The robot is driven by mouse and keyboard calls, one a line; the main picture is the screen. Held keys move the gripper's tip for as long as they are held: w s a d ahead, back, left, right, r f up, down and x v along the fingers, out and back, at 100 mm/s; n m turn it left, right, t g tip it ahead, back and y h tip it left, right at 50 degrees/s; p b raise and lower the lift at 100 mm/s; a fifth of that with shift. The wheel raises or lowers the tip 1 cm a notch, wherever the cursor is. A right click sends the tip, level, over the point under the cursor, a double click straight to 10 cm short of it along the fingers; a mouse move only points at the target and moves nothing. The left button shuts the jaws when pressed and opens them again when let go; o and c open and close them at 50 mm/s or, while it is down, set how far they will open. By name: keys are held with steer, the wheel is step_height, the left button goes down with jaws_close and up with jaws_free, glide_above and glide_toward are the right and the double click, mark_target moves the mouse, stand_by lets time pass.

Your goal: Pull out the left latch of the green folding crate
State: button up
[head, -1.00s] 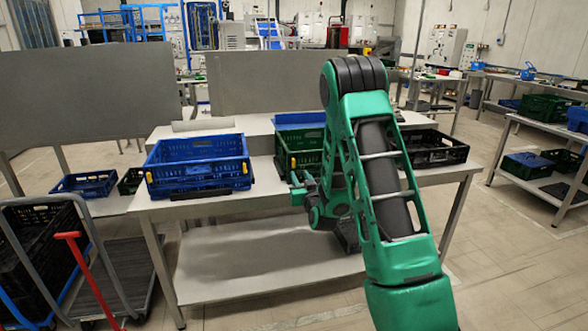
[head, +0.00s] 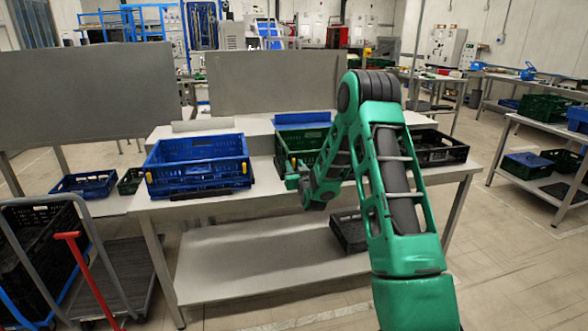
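The green folding crate (head: 284,141) stands on the table, right of the blue crate. Its right part is hidden behind my arm. Its left latch, a small yellow piece (head: 293,162), shows low on its front. My gripper (head: 292,180) is in front of the crate, just below the latch in the picture. I cannot tell whether it touches the latch or crate. The fingers are small and seen from behind, so their opening is unclear.
A blue crate (head: 197,151) with yellow latches stands on the left of the table (head: 225,201). A black crate (head: 440,150) stands at the right. Another dark crate (head: 348,234) is on the lower shelf. A cart (head: 125,275) is at the front left.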

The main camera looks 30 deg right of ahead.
jaws_close()
steer(key=shift+v, duration=0.85)
jaws_free()
steer(key=v, duration=1)
steer(key=shift+a, duration=0.35)
